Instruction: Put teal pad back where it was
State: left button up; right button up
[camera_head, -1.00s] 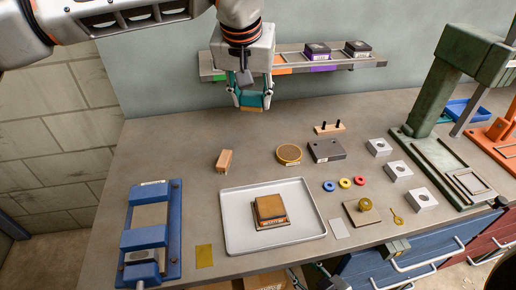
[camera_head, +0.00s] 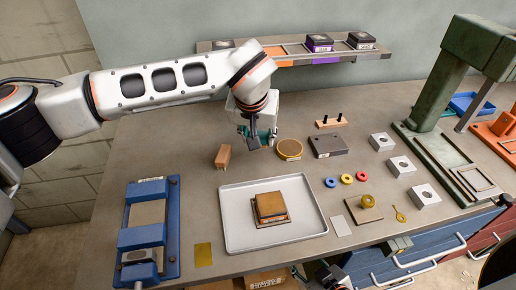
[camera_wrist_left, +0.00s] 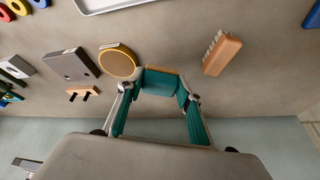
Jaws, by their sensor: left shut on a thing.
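My left gripper (camera_wrist_left: 161,84) is shut on the teal pad (camera_wrist_left: 160,82), a small block with teal sides and a tan edge. In the head view my left gripper (camera_head: 257,137) hangs low over the back middle of the bench, between the wooden brush and the round tan disc; its wrist hides most of the pad. I cannot tell whether the pad touches the bench. The wall shelf (camera_head: 290,62) has coloured slots; the orange slot (camera_head: 276,52) looks empty. Its left end is partly behind my arm. What seems to be my right gripper (camera_head: 328,275) shows at the bottom edge, its jaws unclear.
A white tray (camera_head: 235,235) holds a stacked brown pad (camera_head: 270,204). The wooden brush (camera_head: 223,156), round disc (camera_head: 290,148) and grey block (camera_head: 326,146) stand near my left gripper. A blue fixture (camera_head: 150,230) is left, a green press (camera_head: 445,85) right.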

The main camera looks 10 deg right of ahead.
aim_at(258, 159)
pick_arm(q)
jog(key=shift+f, duration=2.35)
jog(key=shift+f, duration=0.2)
jog(key=o, duration=1)
jog(key=shift+r, duration=0.55)
jog(key=v, duration=1.1)
jog(key=shift+s+r+b, duration=0.1)
jog(key=shift+s+b, duration=0.1)
jog(key=shift+b, duration=0.1)
